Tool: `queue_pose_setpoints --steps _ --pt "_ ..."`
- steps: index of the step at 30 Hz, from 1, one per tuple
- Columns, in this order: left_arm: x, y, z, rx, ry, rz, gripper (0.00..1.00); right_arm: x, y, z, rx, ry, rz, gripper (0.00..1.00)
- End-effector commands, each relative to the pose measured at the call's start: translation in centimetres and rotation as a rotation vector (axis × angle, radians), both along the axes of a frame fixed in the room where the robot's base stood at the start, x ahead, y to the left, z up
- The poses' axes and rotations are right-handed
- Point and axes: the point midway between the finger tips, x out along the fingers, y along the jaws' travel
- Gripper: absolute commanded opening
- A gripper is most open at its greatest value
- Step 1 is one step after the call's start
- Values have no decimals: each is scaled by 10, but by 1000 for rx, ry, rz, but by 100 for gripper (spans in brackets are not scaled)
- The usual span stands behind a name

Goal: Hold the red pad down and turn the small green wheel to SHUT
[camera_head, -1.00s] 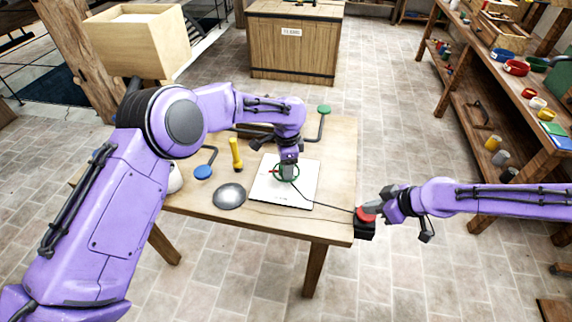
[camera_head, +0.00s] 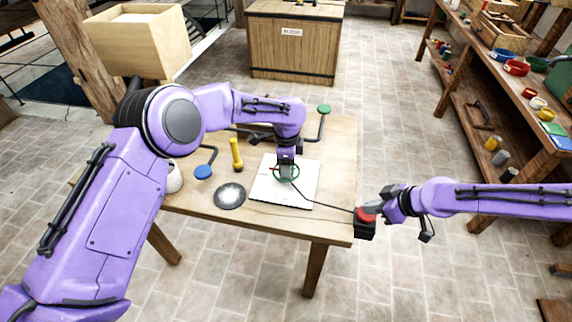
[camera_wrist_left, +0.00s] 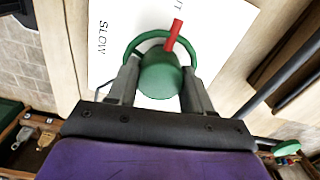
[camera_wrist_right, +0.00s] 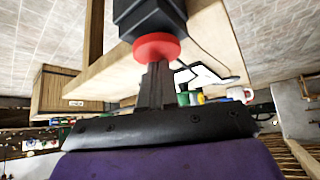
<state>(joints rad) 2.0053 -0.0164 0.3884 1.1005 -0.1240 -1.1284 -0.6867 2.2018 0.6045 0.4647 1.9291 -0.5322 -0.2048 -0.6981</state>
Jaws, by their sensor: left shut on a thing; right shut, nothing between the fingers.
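The small green wheel (camera_head: 296,175) stands on a white plate (camera_head: 304,192) on the table. It also shows in the left wrist view (camera_wrist_left: 160,78), with a red pointer (camera_wrist_left: 173,36) on its rim. The pointer is close to partly cropped letters ending in T; SLOW is readable to the left. My left gripper (camera_head: 286,169) is shut on the wheel, with fingers on both sides of its hub. The red pad (camera_head: 366,215) sits on a black box (camera_head: 365,231) at the table's right corner. My right gripper (camera_wrist_right: 156,66) is shut and empty, its fingertips touching the pad.
A yellow-handled tool (camera_head: 236,155), a blue-ended lever (camera_head: 203,172), a green-ended lever (camera_head: 323,109) and a grey disc (camera_head: 230,196) are on the table (camera_head: 279,219). A dark cable runs from the plate to the black box. A shelf stands at the right.

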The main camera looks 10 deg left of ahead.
Motion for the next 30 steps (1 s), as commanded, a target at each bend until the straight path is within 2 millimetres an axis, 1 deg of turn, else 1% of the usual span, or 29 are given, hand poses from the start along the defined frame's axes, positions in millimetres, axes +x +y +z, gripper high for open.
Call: queue_pose_setpoints --steps 1,3,11,14,17,21,24,27,30 --pt "0 -1 0 -2 0 -2 57 0 0 0 0 0 0 0" --pt "0 -1 0 -2 0 -1 76 0 0 0 0 0 0 0" --pt "0 0 0 -1 0 0 76 0 0 -1 0 1 1 0" --pt "1 0 8 -1 -2 1 76 0 0 0 0 1 1 0" --pt "0 0 28 -1 -4 1 76 0 0 0 0 1 1 0" --pt "0 0 65 -1 -5 0 76 0 0 0 -1 1 0 0" --pt "-1 -1 89 -2 -4 1 76 0 0 -1 -1 1 0 0" --pt "-1 -1 106 -2 -3 0 76 0 0 -1 0 1 1 0" --pt "-2 -1 116 -2 0 -1 76 0 0 -1 0 1 1 0"
